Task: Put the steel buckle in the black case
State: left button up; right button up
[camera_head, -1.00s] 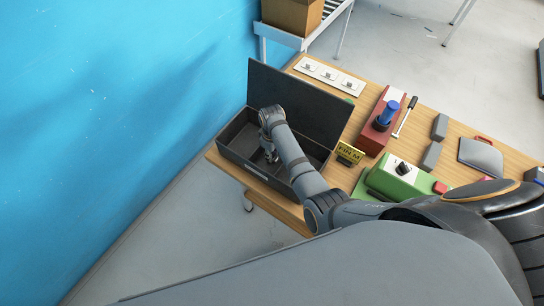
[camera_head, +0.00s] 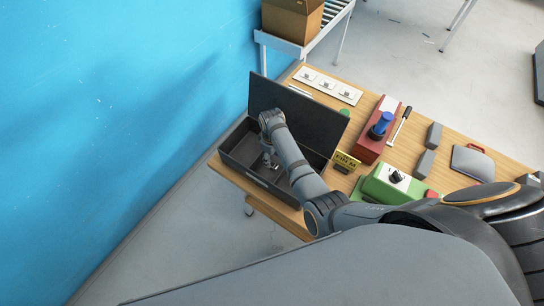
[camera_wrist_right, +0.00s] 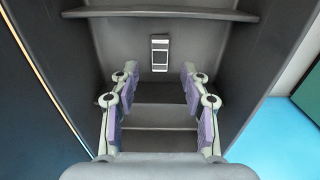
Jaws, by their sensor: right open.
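The black case (camera_head: 234,160) stands open at the left end of the wooden table, its lid raised at the back. My right arm reaches over the case, and my right gripper (camera_head: 268,162) is low inside it. In the right wrist view the gripper (camera_wrist_right: 159,75) is open, its purple-padded fingers well apart with nothing between them. The steel buckle (camera_wrist_right: 160,53), a small metal piece with dark slots, lies on the grey inside of the case, just beyond the fingertips and apart from them. In the head view I cannot make out the buckle. My left gripper is not in view.
A white switch strip (camera_head: 329,85) lies behind. A blue wall (camera_head: 120,120) is at left.

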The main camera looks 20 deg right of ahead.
aim_at(272, 164)
notch_tip(272, 164, up, 3)
jog(key=shift+r+p, duration=0.15)
jog(key=shift+p, duration=0.7)
pick_arm(q)
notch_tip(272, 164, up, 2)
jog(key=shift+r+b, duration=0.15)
jog(key=shift+b, duration=0.45)
pick_arm(e)
notch_tip(272, 164, up, 5)
jog(key=shift+f, duration=0.1)
